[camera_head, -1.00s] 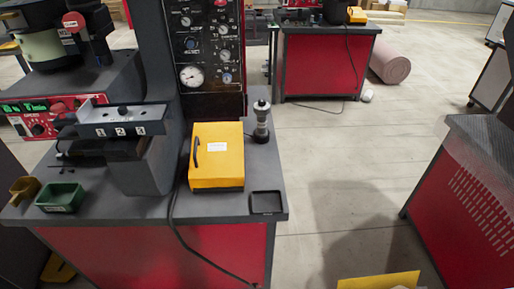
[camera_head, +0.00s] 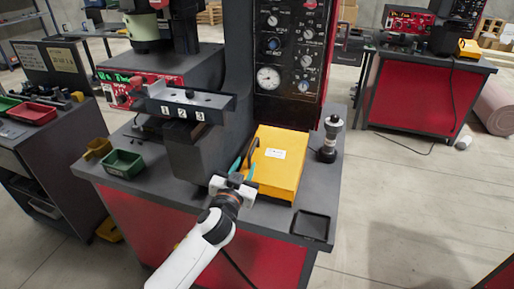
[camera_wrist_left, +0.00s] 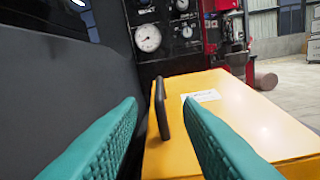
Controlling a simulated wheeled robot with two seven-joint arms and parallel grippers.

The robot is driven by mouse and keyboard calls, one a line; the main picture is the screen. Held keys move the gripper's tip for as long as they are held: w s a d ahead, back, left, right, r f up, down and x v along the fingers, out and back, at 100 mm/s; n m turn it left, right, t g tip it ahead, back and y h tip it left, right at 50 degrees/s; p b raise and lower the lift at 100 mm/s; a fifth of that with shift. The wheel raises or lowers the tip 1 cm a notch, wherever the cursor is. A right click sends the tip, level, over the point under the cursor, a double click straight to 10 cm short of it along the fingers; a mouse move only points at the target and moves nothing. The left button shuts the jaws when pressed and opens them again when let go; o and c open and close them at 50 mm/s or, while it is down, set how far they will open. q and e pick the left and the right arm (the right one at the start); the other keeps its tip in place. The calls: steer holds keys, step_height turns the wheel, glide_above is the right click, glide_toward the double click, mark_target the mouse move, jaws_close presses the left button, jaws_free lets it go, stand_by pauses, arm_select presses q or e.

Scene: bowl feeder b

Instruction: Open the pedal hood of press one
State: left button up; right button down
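The pedal hood is a yellow box with a white label (camera_head: 279,168) on press one's grey table. It looks closed and sits flat. My left gripper (camera_head: 245,157) is at the left side of the hood, its teal fingers pointing toward the press. In the left wrist view the yellow hood (camera_wrist_left: 245,105) fills the right half. Its dark upright handle (camera_wrist_left: 161,108) stands between the two spread teal fingers (camera_wrist_left: 160,103), with visible gaps on both sides. The gripper is open. In the head view the fingers and wrist hide the handle. My right gripper is not in view.
The dark press column (camera_head: 245,85) with its gauge panel rises behind the hood. A grey bracket marked 1, 2, 3 (camera_head: 185,102) stands left. A grey-black cylinder (camera_head: 330,138) stands right of the hood, a black tray (camera_head: 311,226) in front. A green bin (camera_head: 122,163) is at left.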

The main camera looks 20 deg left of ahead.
mark_target(250, 154)
arm_select(q)
steer(key=w, duration=0.9)
steer(key=shift+w+a, duration=0.1)
steer(key=shift+w, duration=0.15)
steer(key=shift+c, duration=0.3)
jaws_close()
